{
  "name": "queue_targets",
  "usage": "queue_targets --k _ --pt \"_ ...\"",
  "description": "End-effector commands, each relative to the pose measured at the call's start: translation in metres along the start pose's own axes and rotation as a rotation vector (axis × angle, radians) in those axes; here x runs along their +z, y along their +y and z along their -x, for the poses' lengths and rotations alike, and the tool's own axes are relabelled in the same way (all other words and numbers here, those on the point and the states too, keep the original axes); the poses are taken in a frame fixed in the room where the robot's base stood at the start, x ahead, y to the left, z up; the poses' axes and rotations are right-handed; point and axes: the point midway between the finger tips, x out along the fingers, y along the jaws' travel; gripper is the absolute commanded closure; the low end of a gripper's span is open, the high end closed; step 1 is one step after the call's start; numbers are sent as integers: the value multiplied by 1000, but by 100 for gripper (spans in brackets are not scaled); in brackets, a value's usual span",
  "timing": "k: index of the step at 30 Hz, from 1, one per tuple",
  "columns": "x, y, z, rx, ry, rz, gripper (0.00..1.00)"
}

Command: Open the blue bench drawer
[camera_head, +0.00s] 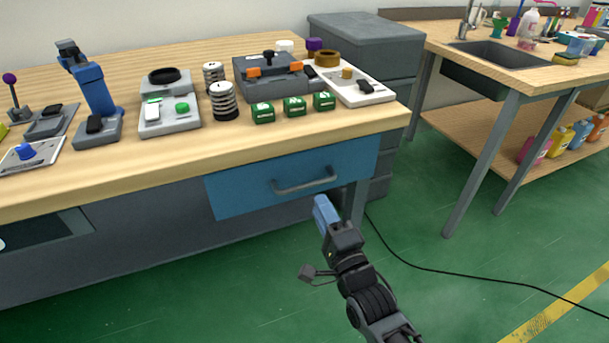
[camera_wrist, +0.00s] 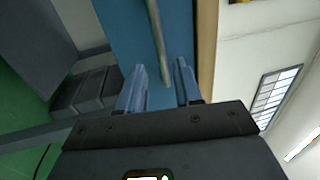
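The blue drawer (camera_head: 238,191) sits under the wooden bench top, and its front looks flush, so it appears closed. Its grey bar handle (camera_head: 305,185) runs across the front. My gripper (camera_head: 321,204) is in front of the drawer, just below the right part of the handle in the head view. In the wrist view my gripper (camera_wrist: 160,68) is open, with its two blue fingers apart and pointing at the drawer front (camera_wrist: 122,30). The handle (camera_wrist: 160,45) lies in line with the gap between the fingers. I cannot tell whether either finger touches it.
The bench top (camera_head: 150,160) holds several devices, including green blocks (camera_head: 294,107) near its front edge. A black cable (camera_head: 430,268) lies on the green floor. A sink table (camera_head: 478,172) stands at the right.

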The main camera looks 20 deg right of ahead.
Motion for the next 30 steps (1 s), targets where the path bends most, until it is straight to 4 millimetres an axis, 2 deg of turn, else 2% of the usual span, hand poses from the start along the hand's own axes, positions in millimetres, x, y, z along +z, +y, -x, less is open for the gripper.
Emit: queue_targets --k 15,21,27,30 --pt "0 0 -68 -1 1 0 66" --pt "0 0 -76 0 1 -1 66" --pt "0 0 -77 0 1 0 66" --pt "0 0 -76 0 1 0 73"
